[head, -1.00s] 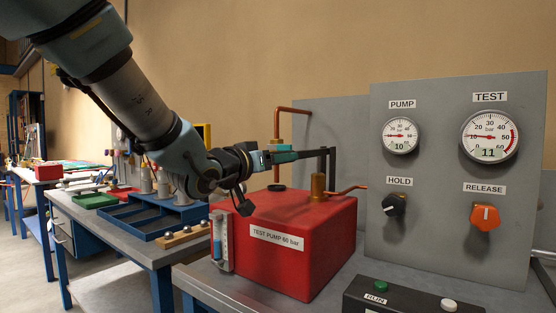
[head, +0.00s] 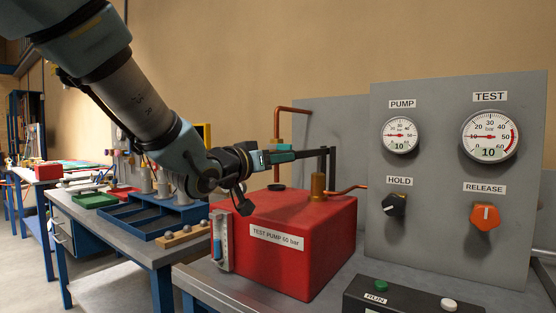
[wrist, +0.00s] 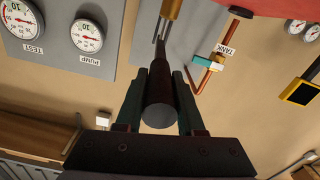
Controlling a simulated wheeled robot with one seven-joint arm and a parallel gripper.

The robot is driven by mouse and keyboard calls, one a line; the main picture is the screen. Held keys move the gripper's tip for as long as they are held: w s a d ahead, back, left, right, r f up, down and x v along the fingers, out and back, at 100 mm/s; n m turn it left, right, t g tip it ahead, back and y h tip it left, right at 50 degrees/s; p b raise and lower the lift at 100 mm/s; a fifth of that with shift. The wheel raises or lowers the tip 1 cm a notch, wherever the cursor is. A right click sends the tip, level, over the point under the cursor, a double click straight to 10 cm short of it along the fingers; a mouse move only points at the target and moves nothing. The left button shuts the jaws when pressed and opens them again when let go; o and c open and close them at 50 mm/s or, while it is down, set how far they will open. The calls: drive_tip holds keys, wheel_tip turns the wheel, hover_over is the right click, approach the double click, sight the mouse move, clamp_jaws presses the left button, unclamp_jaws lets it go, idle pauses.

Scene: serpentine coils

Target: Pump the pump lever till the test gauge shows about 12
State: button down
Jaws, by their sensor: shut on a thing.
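The red pump box labelled TEST PUMP 60 bar (head: 290,240) stands on the bench. The dark pump lever (head: 326,165) rises behind its top and bends toward my gripper (head: 290,156). In the wrist view my gripper (wrist: 160,88) is shut on the lever's dark round handle (wrist: 161,105), one finger on each side. The TEST gauge (head: 489,136) on the grey panel has a digital reading of 10. The PUMP gauge (head: 400,135) also reads 10. Both gauges show at the top left of the wrist view, turned over.
The HOLD knob (head: 394,205) is black and the RELEASE knob (head: 485,217) orange, both below the gauges. A brass fitting (head: 318,187) and copper pipe are close to the lever. A RUN button box (head: 410,300) is in front. Blue trays (head: 160,222) are on the left bench.

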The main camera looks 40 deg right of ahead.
idle(0.6)
wheel_tip(320, 180, up, 2)
drive_tip(key=p, duration=0.3)
drive_tip(key=shift+y, duration=0.3)
wheel_tip(320, 180, up, 2)
drive_tip(key=y+p, duration=0.1)
drive_tip(key=p, duration=0.3)
drive_tip(key=shift+d+r+p, duration=0.1)
drive_tip(key=shift+r+p, duration=0.05)
drive_tip(key=shift+p, duration=0.15)
drive_tip(key=c, duration=0.5)
unclamp_jaws()
drive_tip(key=b+v, duration=0.1)
drive_tip(key=v, duration=0.9)
drive_tip(key=shift+w+a+r, duration=0.1)
drive_tip(key=shift+a, duration=0.3)
